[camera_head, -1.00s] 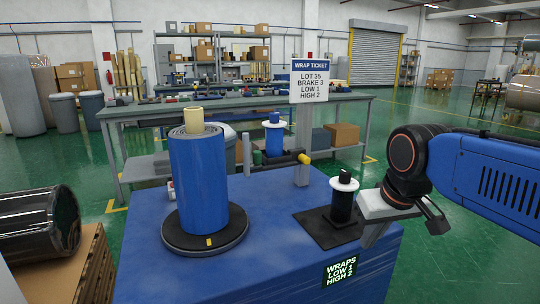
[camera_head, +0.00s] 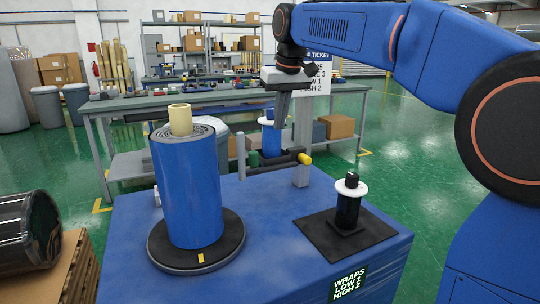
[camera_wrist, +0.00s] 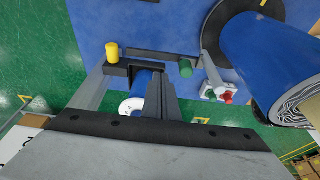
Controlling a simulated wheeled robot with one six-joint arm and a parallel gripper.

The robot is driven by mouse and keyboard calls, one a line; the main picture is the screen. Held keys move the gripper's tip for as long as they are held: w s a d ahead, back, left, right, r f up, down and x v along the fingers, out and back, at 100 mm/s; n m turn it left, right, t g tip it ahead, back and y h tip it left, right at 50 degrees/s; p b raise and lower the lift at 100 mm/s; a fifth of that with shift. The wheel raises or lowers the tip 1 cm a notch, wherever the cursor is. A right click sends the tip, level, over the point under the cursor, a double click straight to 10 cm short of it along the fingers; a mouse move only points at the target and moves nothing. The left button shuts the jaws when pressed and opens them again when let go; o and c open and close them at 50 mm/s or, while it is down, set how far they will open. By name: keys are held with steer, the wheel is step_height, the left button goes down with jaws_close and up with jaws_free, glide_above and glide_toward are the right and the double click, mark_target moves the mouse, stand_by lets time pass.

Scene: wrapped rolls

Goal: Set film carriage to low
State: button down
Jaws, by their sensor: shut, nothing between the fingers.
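The film carriage (camera_head: 284,160) is a dark bar with a yellow knob (camera_head: 305,158), on the lower part of the grey mast (camera_head: 302,130). A blue film roll with a white cap (camera_head: 268,122) stands at the carriage. The yellow knob (camera_wrist: 111,52) and white cap (camera_wrist: 130,105) also show in the wrist view. My gripper (camera_head: 281,122) is shut and empty, pointing down above the carriage and left of the mast. In the wrist view its shut fingers (camera_wrist: 163,98) hide part of the film roll. The wrap ticket (camera_head: 318,75) is partly hidden behind my gripper.
A large blue wrapped roll (camera_head: 188,190) stands on a round black turntable (camera_head: 200,252) at the left. A black post with a white disc (camera_head: 349,200) stands front right. A lit panel (camera_head: 348,284) reads "WRAPS LOW 1 HIGH 2". The blue tabletop between them is clear.

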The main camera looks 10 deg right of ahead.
steer(key=w, duration=0.1)
glide_above(270, 166)
steer(key=s, duration=0.1)
steer(key=f, duration=1.1)
steer(key=shift+d+f, duration=0.25)
steer(key=shift+f, duration=0.85)
step_height(270, 166, down, 11)
steer(key=shift+f, duration=0.1)
steer(key=shift+s+f, duration=0.1)
steer(key=shift+f, duration=0.15)
